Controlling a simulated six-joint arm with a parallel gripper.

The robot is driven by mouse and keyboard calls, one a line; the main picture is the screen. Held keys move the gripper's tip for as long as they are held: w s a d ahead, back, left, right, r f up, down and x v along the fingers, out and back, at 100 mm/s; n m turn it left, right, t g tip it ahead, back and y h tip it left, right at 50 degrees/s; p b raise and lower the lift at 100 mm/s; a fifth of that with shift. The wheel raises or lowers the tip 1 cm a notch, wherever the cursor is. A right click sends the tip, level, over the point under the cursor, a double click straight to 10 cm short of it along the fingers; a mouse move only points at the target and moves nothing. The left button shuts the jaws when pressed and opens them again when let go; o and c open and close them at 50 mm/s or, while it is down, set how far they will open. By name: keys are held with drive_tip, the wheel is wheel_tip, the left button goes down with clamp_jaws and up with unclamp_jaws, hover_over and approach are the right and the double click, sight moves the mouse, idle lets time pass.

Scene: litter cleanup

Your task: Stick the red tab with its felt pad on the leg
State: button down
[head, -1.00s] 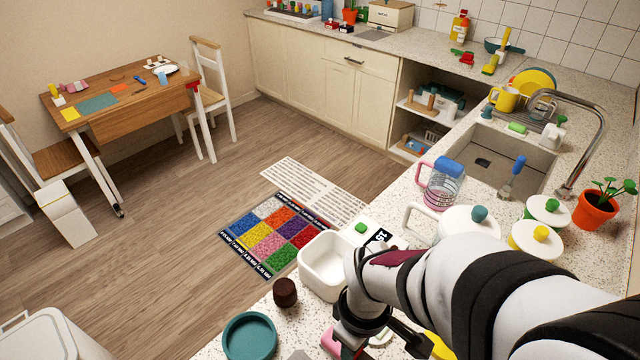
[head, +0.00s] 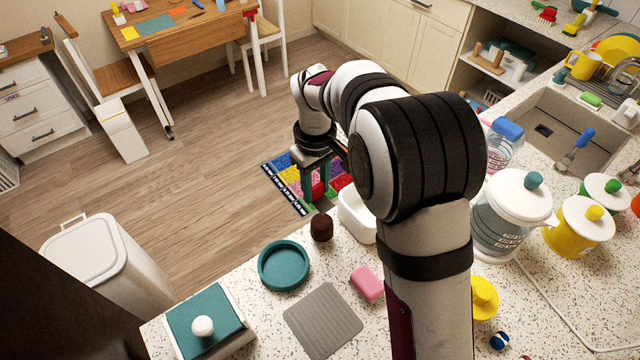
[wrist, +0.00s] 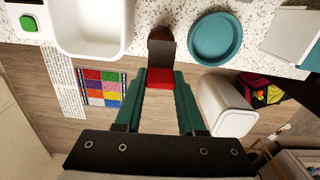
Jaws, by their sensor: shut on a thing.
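My gripper (head: 317,190) is out past the counter edge, above the floor and the coloured mat. It is shut on the red tab (wrist: 160,78), which sits between the two green fingertips in the wrist view. A dark brown flat piece (wrist: 161,57), perhaps the felt pad, stands out beyond the tab. In the head view the tab (head: 318,189) shows as a small red patch. The wooden table's near leg (head: 150,100) has a dark foot at the floor. Another white table leg (head: 260,60) stands farther right, with red at its top. Both are well away from my gripper.
A white bin (head: 100,265) is at lower left. The counter holds a brown cylinder (head: 321,228), teal dish (head: 284,265), white tub (head: 356,215) and pink block (head: 367,283). Floor between counter and table is open.

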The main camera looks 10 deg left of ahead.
sight(317, 198)
drive_tip(key=shift+f, duration=2.75)
drive_tip(key=shift+f, duration=0.6)
drive_tip(key=shift+c, duration=2.1)
unclamp_jaws()
drive_tip(key=shift+r, duration=3)
